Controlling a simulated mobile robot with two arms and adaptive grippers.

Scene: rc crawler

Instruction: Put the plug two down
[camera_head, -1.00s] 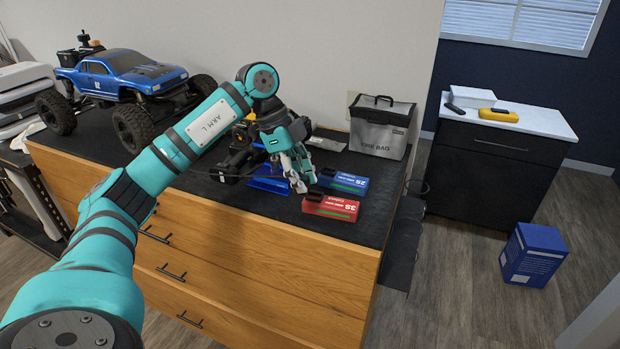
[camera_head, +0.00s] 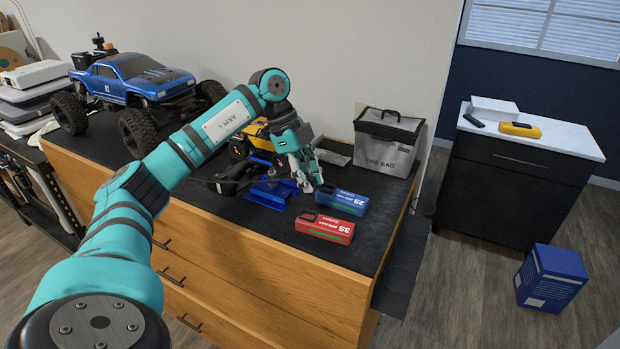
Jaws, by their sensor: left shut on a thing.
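My left gripper (camera_head: 307,178) hangs over the dark top of the wooden drawer cabinet, fingers pointing down. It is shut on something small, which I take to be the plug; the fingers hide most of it. A blue tray-like part (camera_head: 268,196) lies just left of the fingertips. A blue battery box (camera_head: 342,200) lies close to their right. A red battery box (camera_head: 325,228) lies in front, nearer the cabinet's front edge. My right gripper does not show.
A blue truck (camera_head: 135,78) with large black tires stands at the back left. A grey bag (camera_head: 386,142) stands at the back right. Black and yellow gear (camera_head: 240,150) sits behind my arm. A blue box (camera_head: 552,278) stands on the floor at right.

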